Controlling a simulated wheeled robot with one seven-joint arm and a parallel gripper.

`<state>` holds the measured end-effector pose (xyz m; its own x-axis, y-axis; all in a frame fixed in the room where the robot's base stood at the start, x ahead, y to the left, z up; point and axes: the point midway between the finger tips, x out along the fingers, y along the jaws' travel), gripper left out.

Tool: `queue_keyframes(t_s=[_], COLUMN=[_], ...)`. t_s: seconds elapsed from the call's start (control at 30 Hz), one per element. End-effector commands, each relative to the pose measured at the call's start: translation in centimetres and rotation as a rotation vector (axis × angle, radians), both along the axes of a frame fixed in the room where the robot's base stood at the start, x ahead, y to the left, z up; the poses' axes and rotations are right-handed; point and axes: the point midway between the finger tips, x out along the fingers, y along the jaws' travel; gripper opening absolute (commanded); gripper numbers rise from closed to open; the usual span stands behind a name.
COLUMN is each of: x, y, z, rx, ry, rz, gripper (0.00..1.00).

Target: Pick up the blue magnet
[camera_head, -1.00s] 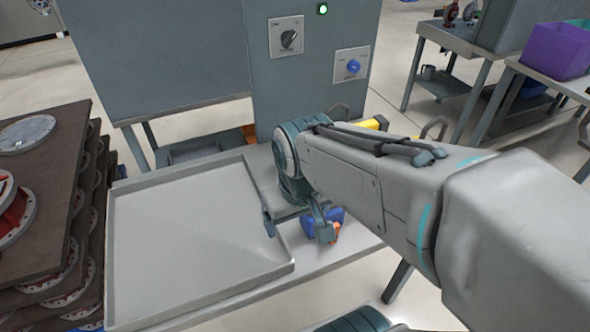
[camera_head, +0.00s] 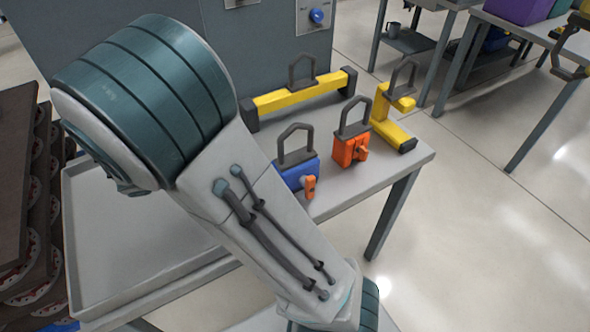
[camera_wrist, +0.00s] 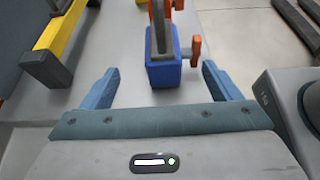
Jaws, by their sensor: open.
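The blue magnet (camera_head: 296,176) is a blue block with a dark grey loop handle on top and an orange lever on its side. It stands upright on the grey table (camera_head: 405,160), partly behind my arm in the head view. In the wrist view the blue magnet (camera_wrist: 164,70) is ahead of my gripper, between the lines of its two fingers. My gripper (camera_wrist: 155,88) is open and empty, with blue-grey fingers spread wider than the block. In the head view my gripper is hidden behind my arm.
An orange magnet (camera_head: 350,148) stands right behind the blue one. A long yellow bar with a handle (camera_head: 300,96) lies at the back, and a yellow angled piece (camera_head: 392,118) stands at the right. A shallow grey tray (camera_head: 85,220) is at the left.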

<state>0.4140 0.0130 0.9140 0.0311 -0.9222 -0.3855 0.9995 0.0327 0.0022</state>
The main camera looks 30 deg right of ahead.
Motion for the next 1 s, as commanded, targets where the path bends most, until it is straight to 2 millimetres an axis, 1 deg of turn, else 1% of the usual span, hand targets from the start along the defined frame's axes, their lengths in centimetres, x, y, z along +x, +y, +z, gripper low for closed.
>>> queue_keyframes(t_s=[0.07, 0.3, 0.4, 0.67, 0.83, 0.9, 1.0], x=[0.1, 0.1, 0.2, 0.1, 0.0, 0.0, 0.1], y=[-0.9, -5.3, -6.6, -8.4, -10.6, -11.4, -12.0], z=[-0.4, -2.3, -2.9, -3.8, -5.4, -5.7, -5.9], rx=[-0.01, -0.007, -0.006, -0.006, -0.006, -0.005, -0.004], ry=[0.004, 0.005, 0.003, 0.005, 0.005, 0.004, 0.003], rz=[0.002, 0.0, -0.001, 0.0, -0.001, -0.002, 0.001], gripper=[0.84, 0.84, 0.84, 0.84, 0.84, 0.84, 0.84])
